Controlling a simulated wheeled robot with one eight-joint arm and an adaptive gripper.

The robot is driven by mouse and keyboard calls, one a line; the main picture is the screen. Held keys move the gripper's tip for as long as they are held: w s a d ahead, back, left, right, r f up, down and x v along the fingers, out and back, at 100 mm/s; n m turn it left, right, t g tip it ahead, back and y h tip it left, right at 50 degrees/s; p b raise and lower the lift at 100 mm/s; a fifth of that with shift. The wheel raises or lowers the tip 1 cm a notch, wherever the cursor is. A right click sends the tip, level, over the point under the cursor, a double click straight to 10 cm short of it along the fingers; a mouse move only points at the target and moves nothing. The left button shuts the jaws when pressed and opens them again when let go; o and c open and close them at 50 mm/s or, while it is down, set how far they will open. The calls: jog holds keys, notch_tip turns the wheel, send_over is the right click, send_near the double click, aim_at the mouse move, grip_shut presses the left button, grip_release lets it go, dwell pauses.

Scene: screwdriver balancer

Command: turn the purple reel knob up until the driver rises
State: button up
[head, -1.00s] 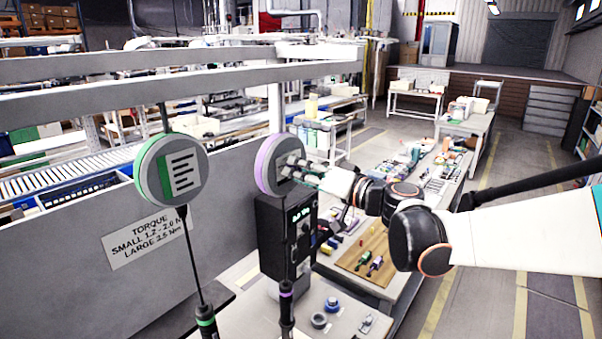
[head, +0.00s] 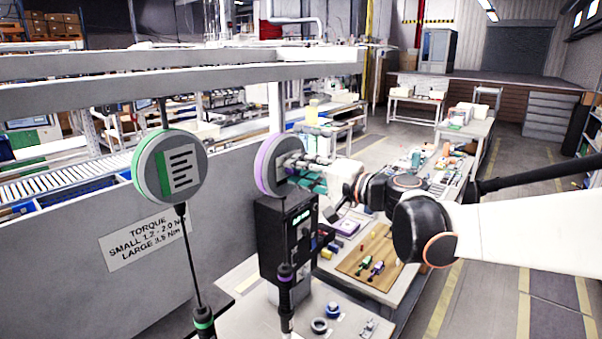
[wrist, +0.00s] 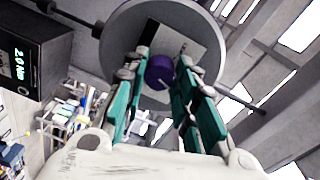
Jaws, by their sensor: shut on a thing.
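The purple-rimmed reel (head: 264,167) hangs right of the green reel in the head view. Its grey face fills the top of the wrist view (wrist: 125,35). The purple knob (wrist: 160,71) at its centre sits between the teal-padded fingers of my gripper (wrist: 161,80), which is shut on it. In the head view my gripper (head: 303,169) reaches the reel face from the right and hides the knob. The purple-banded driver (head: 285,273) hangs upright below this reel, in front of the black box; its lower end is near the bench.
A green reel (head: 180,166) with its green-banded driver (head: 203,318) hangs to the left. A black box with a display (head: 287,240) stands under the purple reel; the wrist view reads about 2.0 Nm (wrist: 20,70). Blue and grey rings (head: 326,315) lie on the bench.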

dwell(0.3)
jog(key=o, duration=1)
jog(key=shift+o, duration=0.2)
jog(key=v, duration=1.2)
